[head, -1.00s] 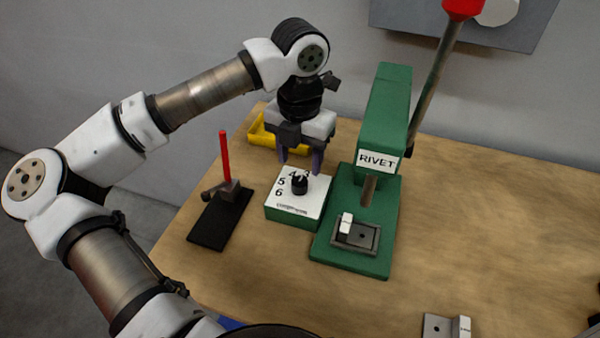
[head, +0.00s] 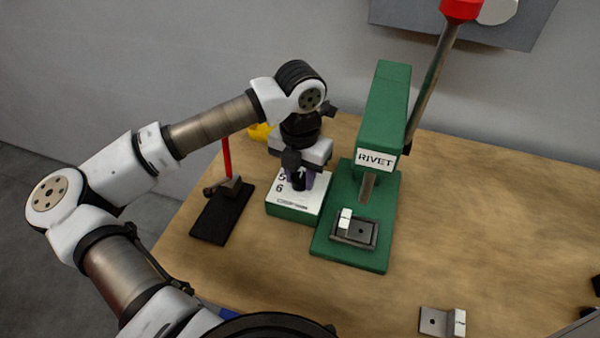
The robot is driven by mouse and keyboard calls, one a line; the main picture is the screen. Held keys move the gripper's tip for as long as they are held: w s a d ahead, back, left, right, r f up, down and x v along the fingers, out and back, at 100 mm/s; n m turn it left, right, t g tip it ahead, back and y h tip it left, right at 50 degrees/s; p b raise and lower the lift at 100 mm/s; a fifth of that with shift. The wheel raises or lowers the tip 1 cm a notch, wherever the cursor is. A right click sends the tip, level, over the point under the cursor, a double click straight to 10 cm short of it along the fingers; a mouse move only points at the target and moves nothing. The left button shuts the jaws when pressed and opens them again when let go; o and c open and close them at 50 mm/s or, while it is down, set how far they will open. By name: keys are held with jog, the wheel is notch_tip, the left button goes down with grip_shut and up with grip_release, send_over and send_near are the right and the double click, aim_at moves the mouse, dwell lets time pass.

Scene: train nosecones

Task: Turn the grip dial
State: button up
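The grip dial (head: 299,183) is a small black knob on the white top of a green box (head: 292,212) with printed numbers. The box stands on the table, left of the green rivet press. My gripper (head: 299,181) points down over the box, with its purple-grey fingers beside the dial, one on each side. The fingers look spread around the knob; whether they touch it cannot be told. The gripper's body hides the far part of the box top and some of its numbers.
The green rivet press (head: 377,115) stands close to the right, with a long red-tipped lever (head: 430,85). A black stand (head: 222,213) with a red rod (head: 227,158) is to the left. A yellow thing (head: 261,133) lies behind.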

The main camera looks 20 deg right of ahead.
jog(key=shift+c, duration=1.1)
jog(key=shift+f+n+b, duration=0.15)
jog(key=shift+n+b, duration=0.15)
jog(key=shift+b, duration=0.3)
jog(key=n+b, duration=0.1)
jog(key=b, duration=0.2)
jog(key=shift+w+f+n, duration=0.1)
jog(key=shift+f+n, duration=0.05)
jog(key=shift+n, duration=0.25)
jog(key=n+b, duration=0.3)
jog(key=b, duration=0.1)
jog(key=shift+r+n+b, duration=0.25)
jog(key=shift+n+b, duration=0.85)
jog(key=shift+n, duration=0.1)
jog(key=shift+r, duration=0.1)
jog(key=o, duration=1)
jog(key=shift+c, duration=0.2)
